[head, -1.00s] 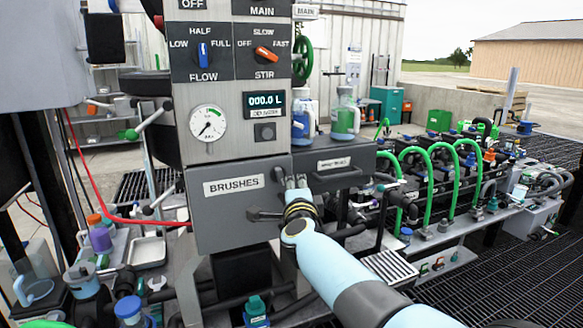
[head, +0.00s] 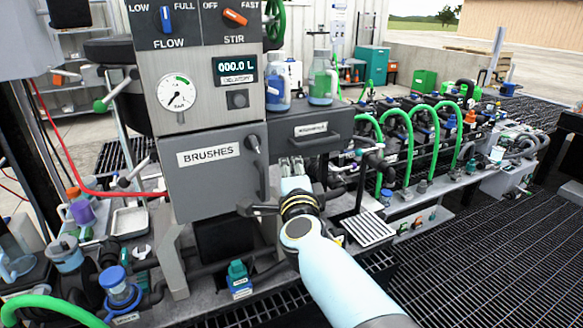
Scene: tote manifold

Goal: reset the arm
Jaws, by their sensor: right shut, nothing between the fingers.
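My right gripper (head: 291,166) is shut and empty. It points away from me, just right of the grey BRUSHES door (head: 205,188) and below the grey drawer (head: 311,134). Its light blue arm comes in from the bottom right. The BRUSHES door looks closed; its dark handle (head: 254,145) is up and left of my fingertips, apart from them in the picture. My left gripper is not in view.
Green hoses (head: 397,117) arch over a dark pipe manifold at the right. A jar with green liquid (head: 322,85) stands above the drawer. A blue-lidded jar (head: 118,285) and a metal tray (head: 130,222) are at the lower left. Open grating (head: 480,250) lies at the lower right.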

